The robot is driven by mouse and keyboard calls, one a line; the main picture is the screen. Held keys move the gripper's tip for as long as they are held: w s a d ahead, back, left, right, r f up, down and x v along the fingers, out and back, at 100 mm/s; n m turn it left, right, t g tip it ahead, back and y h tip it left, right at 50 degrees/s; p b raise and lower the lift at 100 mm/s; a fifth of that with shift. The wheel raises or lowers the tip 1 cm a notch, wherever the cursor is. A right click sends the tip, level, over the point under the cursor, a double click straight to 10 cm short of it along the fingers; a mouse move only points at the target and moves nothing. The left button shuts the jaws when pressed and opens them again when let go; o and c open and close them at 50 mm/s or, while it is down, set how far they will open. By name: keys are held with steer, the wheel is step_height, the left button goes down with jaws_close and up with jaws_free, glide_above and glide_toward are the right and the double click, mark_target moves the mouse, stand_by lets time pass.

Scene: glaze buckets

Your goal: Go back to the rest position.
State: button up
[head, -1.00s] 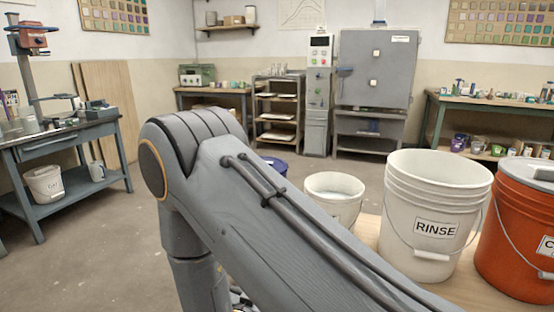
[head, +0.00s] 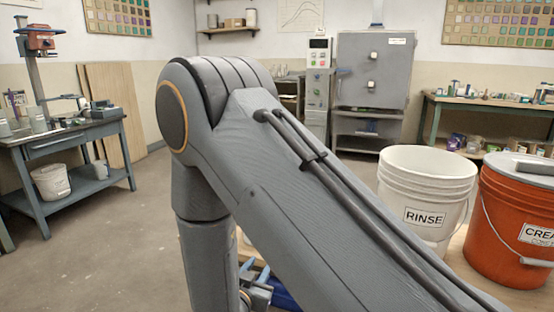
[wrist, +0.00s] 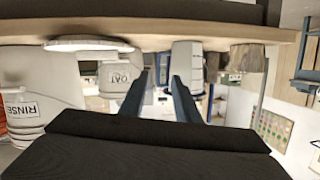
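My arm fills the middle of the head view, its elbow high and its far link running down to the lower right. My gripper (wrist: 159,97) shows in the wrist view as two dark blue fingers, apart, with nothing visibly held between them. That view is upside down. Beyond the fingers stand a white bucket labelled OAT (wrist: 119,77) and another pale bucket (wrist: 186,60). I cannot clearly make out the gripper in the head view; blue and grey parts show low behind my arm.
A white RINSE bucket (head: 425,190) and an orange lidded bucket (head: 515,230) stand on the wooden table at right, close to my arm. A workbench (head: 75,140) stands at left, a grey kiln (head: 375,70) at the back. Floor between is clear.

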steer(key=s+a+r+n+g+y, duration=0.5)
steer(key=s+r+g+y, duration=0.2)
steer(key=s+g, duration=0.15)
steer(key=s+d+r+n+g+h, duration=0.2)
steer(key=s+d+r+g, duration=0.15)
steer(key=s+d, duration=0.5)
steer(key=s+d+r+n+g+h, duration=0.1)
steer(key=s+d+r+n+g, duration=0.4)
steer(key=s, duration=0.6)
steer(key=d+r+m+t+p, duration=0.2)
steer(key=d+r+m+p, duration=0.5)
steer(key=d+r+p, duration=0.9)
step_height(320, 180, up, 2)
steer(key=p, duration=0.8)
steer(key=shift+s+m+h, duration=0.3)
